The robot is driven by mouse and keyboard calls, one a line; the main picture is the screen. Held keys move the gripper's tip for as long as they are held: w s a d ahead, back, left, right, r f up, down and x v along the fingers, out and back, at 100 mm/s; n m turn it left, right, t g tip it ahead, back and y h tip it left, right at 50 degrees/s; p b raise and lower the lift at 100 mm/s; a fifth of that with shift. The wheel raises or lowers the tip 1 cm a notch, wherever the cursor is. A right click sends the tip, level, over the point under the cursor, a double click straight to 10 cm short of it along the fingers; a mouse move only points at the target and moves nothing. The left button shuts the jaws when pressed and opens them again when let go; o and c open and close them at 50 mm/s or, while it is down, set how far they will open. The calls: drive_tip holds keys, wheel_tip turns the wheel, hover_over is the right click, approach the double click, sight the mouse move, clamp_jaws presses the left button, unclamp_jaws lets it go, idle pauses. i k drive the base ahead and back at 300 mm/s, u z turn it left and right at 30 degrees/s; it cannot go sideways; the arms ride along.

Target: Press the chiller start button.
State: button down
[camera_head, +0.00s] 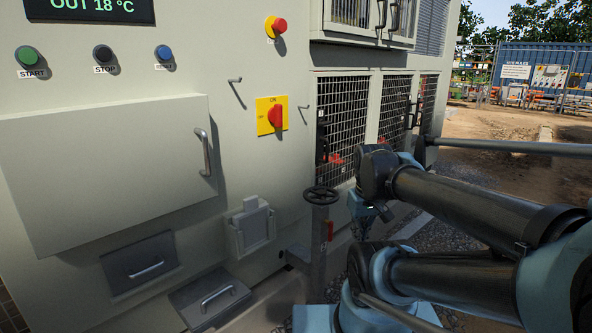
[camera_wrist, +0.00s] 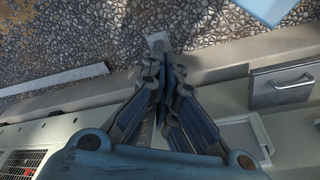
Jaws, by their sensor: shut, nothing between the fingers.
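The green start button (camera_head: 29,58) is on the grey chiller panel at the upper left of the head view, above a "START" label. A black stop button (camera_head: 103,54) and a blue button (camera_head: 164,53) sit to its right. My gripper (camera_head: 364,231) is low at the right of the head view, well away from the start button. In the wrist view my gripper (camera_wrist: 163,52) is shut and empty, its fingertips together above gravel. The start button does not show in the wrist view.
A red emergency knob (camera_head: 279,25), a red rotary switch (camera_head: 275,116) on a yellow plate, a door handle (camera_head: 204,152) and a valve handwheel (camera_head: 320,195) stick out from the chiller. Mesh panels (camera_head: 342,113) stand behind my arm. The air before the start button looks clear.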

sight(28, 57)
drive_tip(key=u, duration=1.5)
